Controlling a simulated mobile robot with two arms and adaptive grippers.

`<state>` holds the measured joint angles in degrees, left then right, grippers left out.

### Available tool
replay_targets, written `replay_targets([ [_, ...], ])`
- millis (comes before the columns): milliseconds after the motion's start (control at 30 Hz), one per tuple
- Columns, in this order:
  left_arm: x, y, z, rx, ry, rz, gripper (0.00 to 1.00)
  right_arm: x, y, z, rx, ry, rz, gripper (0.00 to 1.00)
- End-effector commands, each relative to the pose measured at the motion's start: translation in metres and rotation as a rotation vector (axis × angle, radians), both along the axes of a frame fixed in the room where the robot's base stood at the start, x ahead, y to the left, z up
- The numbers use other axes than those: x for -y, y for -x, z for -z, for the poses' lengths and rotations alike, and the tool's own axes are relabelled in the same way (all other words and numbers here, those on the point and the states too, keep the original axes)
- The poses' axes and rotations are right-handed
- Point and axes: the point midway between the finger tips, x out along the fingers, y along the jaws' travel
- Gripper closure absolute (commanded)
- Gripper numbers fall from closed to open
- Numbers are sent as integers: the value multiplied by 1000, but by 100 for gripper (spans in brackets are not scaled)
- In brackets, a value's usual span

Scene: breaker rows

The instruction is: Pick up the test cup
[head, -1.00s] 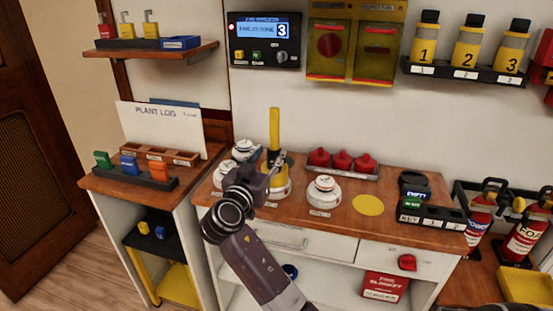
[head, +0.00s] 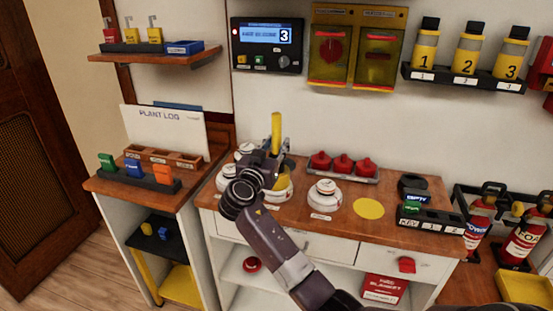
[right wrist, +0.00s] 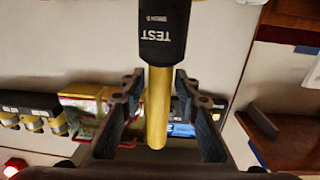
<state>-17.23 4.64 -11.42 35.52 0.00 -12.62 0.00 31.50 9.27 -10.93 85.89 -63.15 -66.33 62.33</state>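The test cup is a black cup marked TEST (right wrist: 164,28) with a yellow upright handle. In the head view the handle (head: 276,132) rises above the workbench, and its lower part is hidden by my right gripper (head: 272,155). In the right wrist view, which is upside down, the fingers of my right gripper (right wrist: 158,95) stand apart on either side of the yellow handle (right wrist: 157,118). Small gaps show between fingers and handle. My left gripper is not in view.
A white detector (head: 325,195) stands right of the gripper, and others stand close to its left. A tray of red parts (head: 342,174) lies behind. A yellow disc (head: 369,208) marks clear bench top, with a black labelled rack (head: 430,218) further right.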

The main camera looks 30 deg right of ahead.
Motion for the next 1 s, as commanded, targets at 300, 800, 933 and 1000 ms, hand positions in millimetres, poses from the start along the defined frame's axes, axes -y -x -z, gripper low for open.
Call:
replay_targets([
  [300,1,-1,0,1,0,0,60,0,0,0,0,0,0,100],
  [800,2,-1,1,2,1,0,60,0,0,-10,5,0,0,100],
  [933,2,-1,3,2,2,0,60,-1,0,-27,8,-1,-1,100],
  [1000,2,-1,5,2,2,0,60,-1,0,-40,10,-2,0,100],
])
